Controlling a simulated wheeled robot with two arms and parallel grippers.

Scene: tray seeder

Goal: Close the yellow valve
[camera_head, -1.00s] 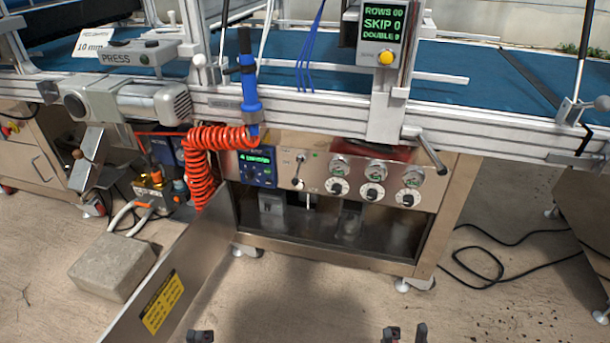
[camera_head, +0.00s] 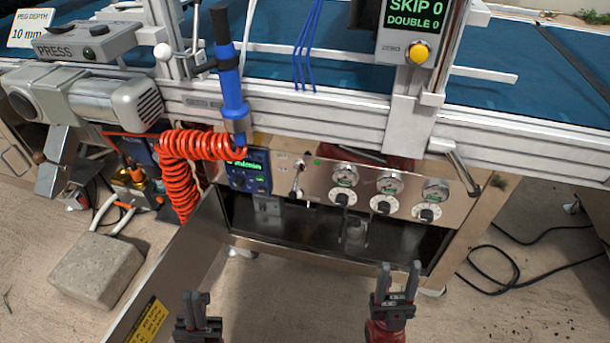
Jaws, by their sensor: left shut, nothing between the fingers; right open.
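I cannot make out a clear yellow valve handle. A small brass-yellow fitting (camera_head: 131,192) with orange parts sits low at the left, beside the machine and partly hidden by hoses. My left gripper (camera_head: 196,297) is shut and empty at the bottom, in front of the open steel door and well away from the fitting. My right gripper (camera_head: 399,268) is open and empty in front of the cabinet's lower opening, below the row of knobs. Neither gripper touches anything.
A control panel with black dial knobs (camera_head: 383,206) and a small blue display unit (camera_head: 248,172) spans the cabinet. A coiled orange hose (camera_head: 180,185) hangs at its left. The open steel door (camera_head: 175,275) juts forward. A concrete block (camera_head: 97,269) lies on the floor at left.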

